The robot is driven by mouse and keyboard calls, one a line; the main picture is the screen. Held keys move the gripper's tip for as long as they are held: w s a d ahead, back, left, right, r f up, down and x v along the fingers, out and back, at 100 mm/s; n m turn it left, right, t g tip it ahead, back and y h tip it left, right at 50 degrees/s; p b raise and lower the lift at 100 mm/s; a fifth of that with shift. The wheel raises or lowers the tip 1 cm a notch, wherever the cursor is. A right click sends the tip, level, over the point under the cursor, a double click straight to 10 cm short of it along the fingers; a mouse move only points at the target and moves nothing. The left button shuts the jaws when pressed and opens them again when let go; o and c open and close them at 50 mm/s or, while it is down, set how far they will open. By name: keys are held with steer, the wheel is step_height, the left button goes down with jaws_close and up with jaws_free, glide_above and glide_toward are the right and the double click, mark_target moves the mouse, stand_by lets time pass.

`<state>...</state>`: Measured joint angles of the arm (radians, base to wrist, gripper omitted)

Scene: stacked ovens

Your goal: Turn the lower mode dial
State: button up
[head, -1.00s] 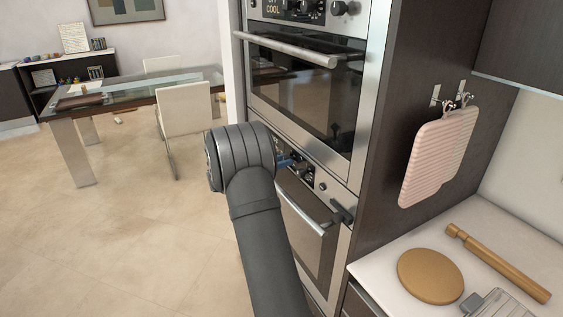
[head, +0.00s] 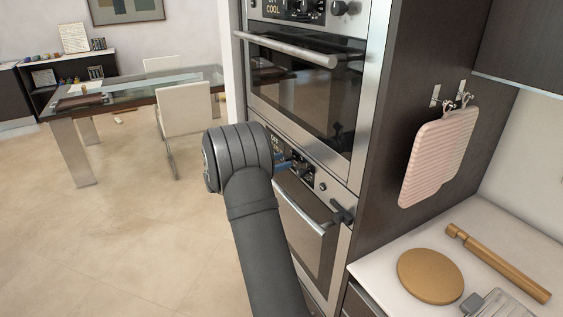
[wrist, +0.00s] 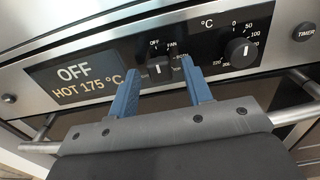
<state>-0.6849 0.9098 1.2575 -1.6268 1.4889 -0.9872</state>
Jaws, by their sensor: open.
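The lower oven's mode dial (wrist: 158,69) is a black knob with a white pointer line, marked OFF and FAN around it, in the wrist view. The pointer stands about upright, toward OFF. My gripper (wrist: 160,72) is open, with one blue finger on each side of the dial. I cannot tell whether the fingers touch it. In the head view my gripper (head: 287,164) is at the lower oven's panel, partly hidden by my arm. The display (wrist: 82,80) reads OFF and HOT 175 °C.
A temperature dial (wrist: 241,50) is right of the mode dial, with a TIMER button (wrist: 305,32) beyond. The lower door handle (head: 300,207) runs below the panel. The upper oven (head: 305,85) is above. A counter with a round board (head: 430,275) stands at right.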

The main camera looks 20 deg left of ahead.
steer(key=v, duration=1.6)
steer(key=shift+s, duration=0.2)
steer(key=shift+a, duration=0.1)
steer(key=x, duration=1.7)
steer(key=shift+w, duration=0.2)
